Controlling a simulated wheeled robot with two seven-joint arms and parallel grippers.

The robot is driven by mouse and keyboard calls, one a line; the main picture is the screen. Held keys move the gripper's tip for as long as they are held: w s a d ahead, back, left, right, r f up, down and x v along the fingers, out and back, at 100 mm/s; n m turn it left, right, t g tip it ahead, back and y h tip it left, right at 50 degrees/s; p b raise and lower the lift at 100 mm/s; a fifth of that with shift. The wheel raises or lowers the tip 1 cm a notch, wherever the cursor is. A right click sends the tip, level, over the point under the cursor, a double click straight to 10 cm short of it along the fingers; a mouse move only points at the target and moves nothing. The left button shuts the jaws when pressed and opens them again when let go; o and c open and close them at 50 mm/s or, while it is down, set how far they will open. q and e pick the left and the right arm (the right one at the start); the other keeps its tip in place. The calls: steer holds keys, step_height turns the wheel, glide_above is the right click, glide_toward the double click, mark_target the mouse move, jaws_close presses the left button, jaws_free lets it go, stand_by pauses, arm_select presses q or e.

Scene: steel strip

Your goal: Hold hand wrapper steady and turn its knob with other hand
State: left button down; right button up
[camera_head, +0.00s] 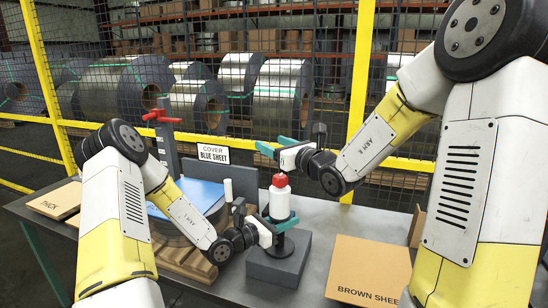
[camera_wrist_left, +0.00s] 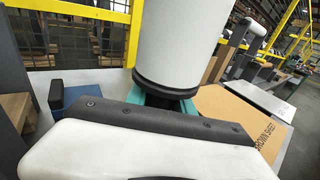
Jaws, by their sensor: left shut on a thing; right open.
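The hand wrapper (camera_head: 279,202) is a white cylinder with a red knob (camera_head: 279,180) on top. It stands upright over a dark grey block (camera_head: 275,268). My left gripper (camera_head: 284,224) is shut on its lower part, below the white body. In the left wrist view the white cylinder (camera_wrist_left: 180,42) rises above a black collar, with teal fingertips (camera_wrist_left: 165,108) just under it; the knob is out of that view. My right gripper (camera_head: 275,147) is open, with teal fingertips, above the red knob and apart from it.
A brown sheet box (camera_head: 370,262) lies on the table (camera_head: 318,232) to the right. A blue sheet (camera_head: 196,192) and a wooden pallet (camera_head: 190,262) are at left, near a post with a red handle (camera_head: 161,116). A yellow-framed mesh fence (camera_head: 357,75) stands behind, with steel coils beyond.

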stand_by(0.3)
arm_select(q)
steer(key=c, duration=1)
jaws_free()
